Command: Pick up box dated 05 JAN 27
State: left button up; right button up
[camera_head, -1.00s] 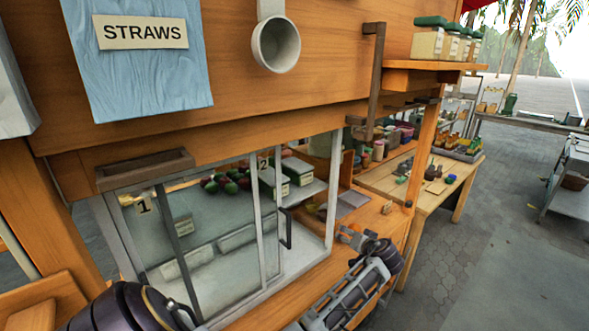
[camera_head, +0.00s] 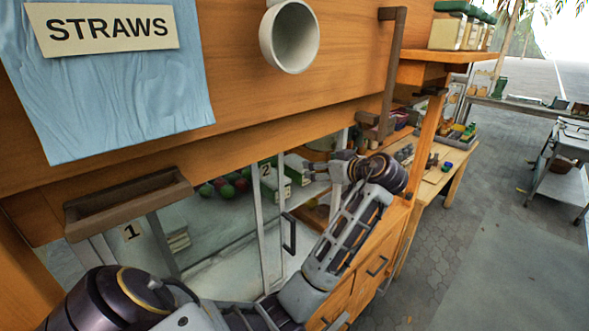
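Pale boxes with green edges (camera_head: 298,170) stand on a shelf behind the glass of a cabinet, near the tag marked 2. Their sides carry small print, too small to read, so I cannot tell which is dated 05 JAN 27. My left arm comes in from the lower left and bends up past the cabinet's right end. My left gripper (camera_head: 325,176) points left, just right of the boxes in the picture. Its fingers look spread apart with nothing between them. Its depth relative to the glass is unclear. My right gripper is not in view.
The glass doors (camera_head: 215,250) have a dark handle (camera_head: 289,234) and tags 1 and 2.

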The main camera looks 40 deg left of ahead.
pick_arm(q)
jog(key=p, duration=0.2)
send_near(299, 162)
jog(key=x, duration=0.3)
jog(key=shift+a, duration=0.25)
jog(key=shift+a+f, duration=0.2)
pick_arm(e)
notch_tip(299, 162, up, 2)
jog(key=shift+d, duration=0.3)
